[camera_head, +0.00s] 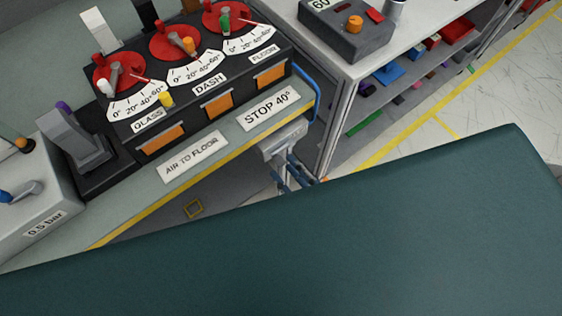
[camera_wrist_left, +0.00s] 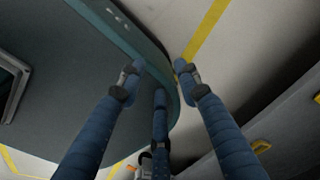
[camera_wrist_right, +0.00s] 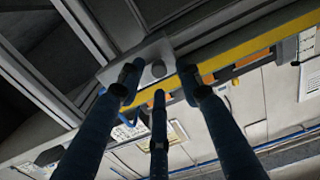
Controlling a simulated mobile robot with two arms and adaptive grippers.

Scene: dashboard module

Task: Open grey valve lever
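In the head view a large grey lever (camera_head: 73,137) stands tilted on a black base at the left. A smaller grey lever (camera_head: 115,75) sits on the red GLASS dial (camera_head: 103,90); I cannot tell which is the valve lever. My right gripper (camera_head: 293,173) is below the bench's front edge, well right of both levers. In the right wrist view its fingers (camera_wrist_right: 159,85) are spread and empty, near a grey plate with a round knob (camera_wrist_right: 159,68). My left gripper (camera_wrist_left: 158,80) shows only in the left wrist view, spread and empty, over a dark teal surface and pale floor.
The DASH dial (camera_head: 172,40) has an orange-tipped lever, the FLOOR dial (camera_head: 222,17) a green one. A grey box labelled 0.5 bar (camera_head: 45,222) stands at the left. A shelf unit (camera_head: 400,85) stands at the right. A dark teal surface fills the head view's lower part.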

